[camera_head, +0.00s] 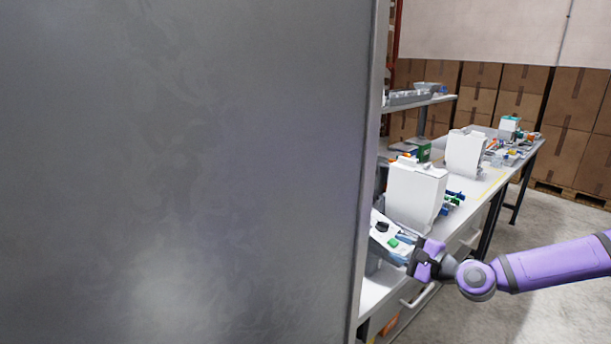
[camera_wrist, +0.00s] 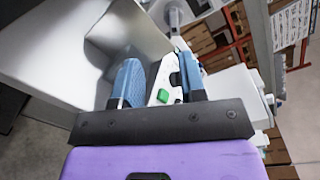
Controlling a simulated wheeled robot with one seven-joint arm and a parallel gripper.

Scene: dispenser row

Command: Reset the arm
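My arm (camera_head: 560,265) is purple and reaches in from the right in the head view. My gripper (camera_head: 400,252) is at the front of the nearest white dispenser (camera_head: 416,193) on the bench. In the wrist view my gripper (camera_wrist: 160,80) has its two blue finger pads apart. A white panel with a green button (camera_wrist: 164,96) and a dark part shows in the gap between them. The green button also shows in the head view (camera_head: 393,243), next to a black part (camera_head: 382,227). I see nothing held; whether the fingers touch the panel is unclear.
A large grey metal panel (camera_head: 180,170) fills the left of the head view and hides part of the bench (camera_head: 476,192). More white dispensers (camera_head: 465,153) stand further along. A shelf (camera_head: 405,102) is above, cardboard boxes (camera_head: 572,100) behind. The floor (camera_head: 575,222) at right is clear.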

